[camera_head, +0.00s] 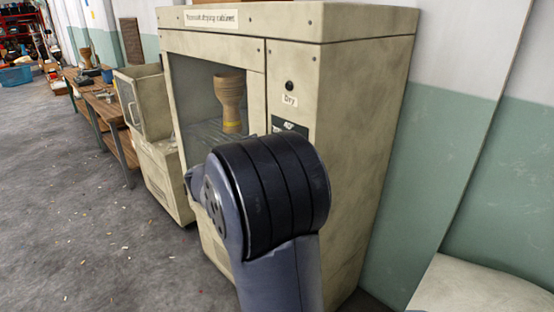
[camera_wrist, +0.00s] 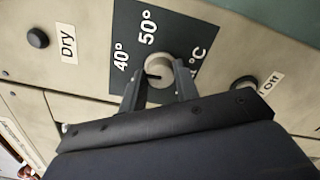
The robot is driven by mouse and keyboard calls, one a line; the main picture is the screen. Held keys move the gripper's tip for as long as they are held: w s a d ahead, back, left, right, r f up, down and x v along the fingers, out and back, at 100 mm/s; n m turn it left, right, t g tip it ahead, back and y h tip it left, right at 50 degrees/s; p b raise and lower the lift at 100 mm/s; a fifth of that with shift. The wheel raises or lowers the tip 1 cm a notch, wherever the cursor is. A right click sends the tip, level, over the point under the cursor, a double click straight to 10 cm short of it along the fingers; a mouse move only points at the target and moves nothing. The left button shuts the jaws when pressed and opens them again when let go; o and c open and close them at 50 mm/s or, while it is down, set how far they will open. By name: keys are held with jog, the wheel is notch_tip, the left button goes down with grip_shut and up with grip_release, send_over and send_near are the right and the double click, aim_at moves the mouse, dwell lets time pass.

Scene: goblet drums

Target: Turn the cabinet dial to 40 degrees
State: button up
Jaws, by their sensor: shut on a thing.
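The drying cabinet (camera_head: 345,130) stands in front of me, beige, with a label along its top. Its dial (camera_wrist: 158,68) is a round pale knob on a dark plate (camera_wrist: 190,28) marked 40°, 50° and °C. My gripper (camera_wrist: 158,86) has one finger on each side of the dial and is shut on it. A dark mark shows on the dial's face, toward the left, but its exact reading is too small to tell.
A "Dry" button (camera_wrist: 38,38) and an "Off" control (camera_wrist: 243,84) flank the dial. A wooden goblet drum (camera_head: 230,100) stands behind the cabinet's window. A workbench (camera_head: 105,110) and smaller cabinet (camera_head: 145,100) stand left. The floor at left is mostly clear.

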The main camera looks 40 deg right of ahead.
jog(key=shift+m, duration=0.3)
jog(key=o, duration=1)
jog(key=shift+c, duration=0.2)
jog(key=a, duration=1.1)
jog(key=shift+s+b, duration=0.3)
jog(key=shift+s, duration=0.15)
jog(key=shift+d, duration=0.2)
jog(key=d, duration=1)
jog(key=shift+w+d+p, duration=0.3)
jog(key=shift+w+p, duration=0.05)
jog(key=shift+w, duration=0.1)
